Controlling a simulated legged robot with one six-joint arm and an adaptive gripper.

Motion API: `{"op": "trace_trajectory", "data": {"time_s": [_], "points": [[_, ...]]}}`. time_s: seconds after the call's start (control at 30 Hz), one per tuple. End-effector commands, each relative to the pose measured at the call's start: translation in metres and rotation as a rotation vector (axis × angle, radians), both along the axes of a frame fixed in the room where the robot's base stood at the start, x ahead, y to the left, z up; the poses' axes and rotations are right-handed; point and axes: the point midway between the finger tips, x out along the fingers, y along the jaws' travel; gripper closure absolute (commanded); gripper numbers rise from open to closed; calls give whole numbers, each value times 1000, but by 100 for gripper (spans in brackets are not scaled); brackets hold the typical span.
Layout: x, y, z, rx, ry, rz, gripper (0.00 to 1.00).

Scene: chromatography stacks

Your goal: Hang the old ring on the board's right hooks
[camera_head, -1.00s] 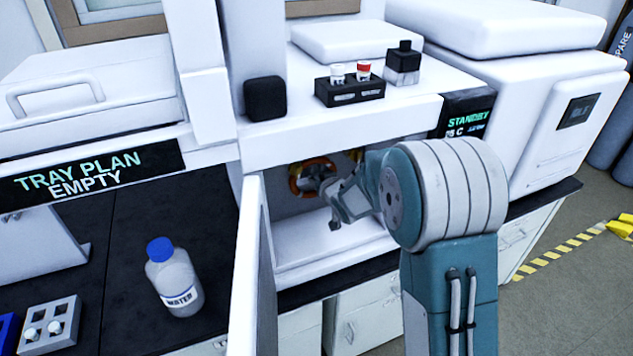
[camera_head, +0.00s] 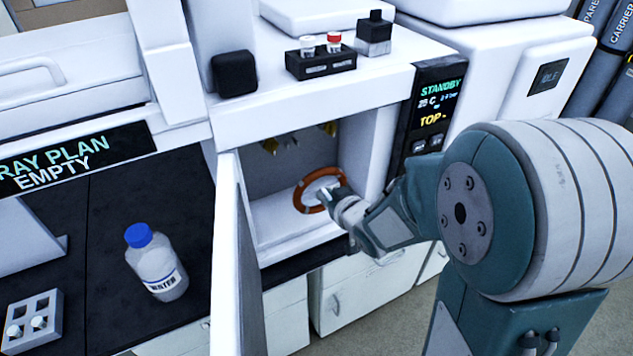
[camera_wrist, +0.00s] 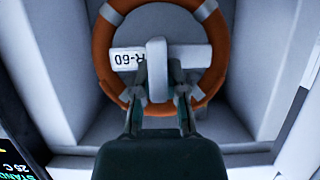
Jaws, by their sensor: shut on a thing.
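The old ring (camera_head: 299,197) is an orange hoop with pale grey bands, inside the open white compartment and in front of its back wall. In the wrist view the ring (camera_wrist: 103,45) has a white cross plate reading R-60 and a grey upright tab. My gripper (camera_head: 334,195) is at the ring's right side in the head view. In the wrist view my gripper (camera_wrist: 159,90) has its two fingers closed about the grey tab. The board and its hooks are not identifiable in these views.
Brass fittings (camera_head: 330,129) stick out of the compartment's back wall. The open door (camera_head: 240,250) stands at its left. A water bottle (camera_head: 157,265) stands on the dark bench.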

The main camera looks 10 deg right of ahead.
Motion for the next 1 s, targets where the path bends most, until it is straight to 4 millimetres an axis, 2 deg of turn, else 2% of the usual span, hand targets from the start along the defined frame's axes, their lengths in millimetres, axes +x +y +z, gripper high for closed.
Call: {"op": "trace_trajectory", "data": {"time_s": [0.17, 0.6, 1.0], "points": [[-7, -3, 3, 1, -3, -1, 100], [-7, -2, 17, 1, -2, 0, 100], [-7, -2, 17, 1, -1, 0, 100]]}}
